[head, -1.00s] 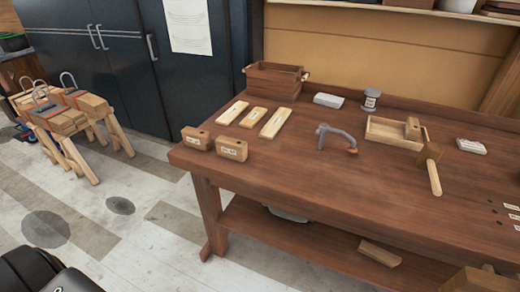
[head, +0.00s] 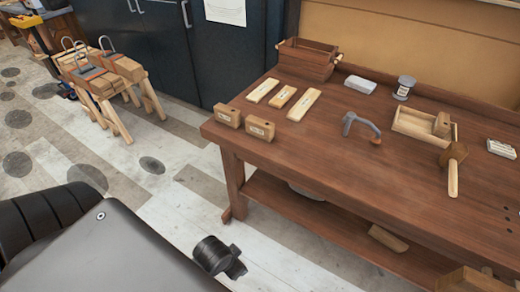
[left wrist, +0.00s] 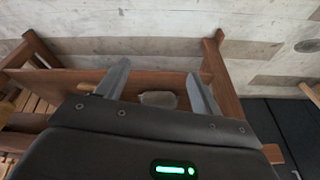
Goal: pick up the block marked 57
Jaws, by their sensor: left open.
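Two wooden blocks with pale labels stand near the left front corner of the workbench (head: 330,165): a left block (head: 228,117) and a right block (head: 260,129). Their labels are too small to read, so I cannot tell which is marked 57. My left gripper (left wrist: 158,70) is open and empty in the left wrist view, its two fingers apart, with the bench's lower frame and the floor beyond. Neither labelled block can be made out in that view. My left gripper's fingers do not show in the head view. My right gripper is in neither view.
Behind the blocks lie three labelled strips (head: 283,98) and a wooden box (head: 306,62). A clamp (head: 360,127), a tin (head: 404,88), an open tray (head: 412,128) and a mallet (head: 453,167) are farther right. A sawhorse (head: 110,80) stands left. The bench top around the clamp is clear.

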